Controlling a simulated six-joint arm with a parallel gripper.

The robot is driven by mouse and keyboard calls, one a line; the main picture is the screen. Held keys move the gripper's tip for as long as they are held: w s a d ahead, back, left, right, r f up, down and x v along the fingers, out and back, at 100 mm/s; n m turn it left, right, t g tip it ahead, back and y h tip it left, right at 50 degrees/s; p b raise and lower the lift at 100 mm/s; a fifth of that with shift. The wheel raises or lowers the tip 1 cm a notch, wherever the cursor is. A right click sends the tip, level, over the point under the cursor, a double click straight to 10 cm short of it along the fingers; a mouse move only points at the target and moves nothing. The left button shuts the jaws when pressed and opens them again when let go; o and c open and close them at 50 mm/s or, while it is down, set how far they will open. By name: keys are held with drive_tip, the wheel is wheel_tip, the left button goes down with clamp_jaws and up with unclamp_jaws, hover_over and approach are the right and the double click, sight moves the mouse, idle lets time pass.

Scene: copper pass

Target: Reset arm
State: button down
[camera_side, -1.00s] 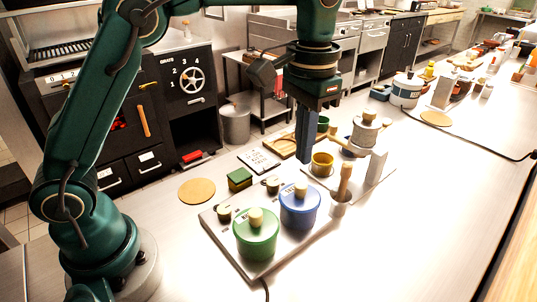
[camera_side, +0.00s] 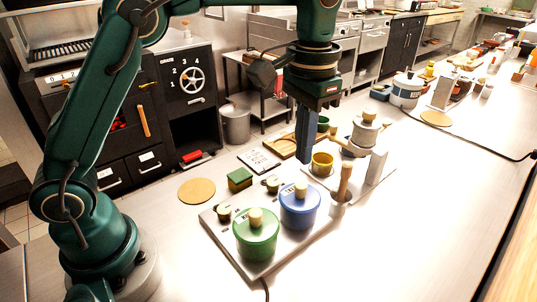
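My gripper (camera_side: 306,150) points straight down above the steel counter, behind the blue pot and just left of the yellow cup. Its dark blue fingers look close together, seen from the side. I cannot tell whether they are open or shut, and no held object shows between them. The blue pot (camera_side: 300,212) and the green pot (camera_side: 256,240), both lidded with wooden knobs, stand on the hot plate (camera_side: 222,236) in front of my gripper.
A yellow cup (camera_side: 322,165) and a grinder-like device (camera_side: 366,132) stand close right of my gripper. A mortar with a wooden pestle (camera_side: 345,182) stands in front of them. A green sponge (camera_side: 239,179) and a round cork mat (camera_side: 197,191) lie left. The counter's right front is clear.

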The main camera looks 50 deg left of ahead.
sight(301, 185)
drive_tip(key=shift+f, duration=0.25)
drive_tip(key=shift+f, duration=0.35)
drive_tip(key=shift+f, duration=0.7)
drive_tip(key=shift+f, duration=0.75)
drive_tip(key=shift+f, duration=0.6)
drive_tip(key=shift+r, duration=3.55)
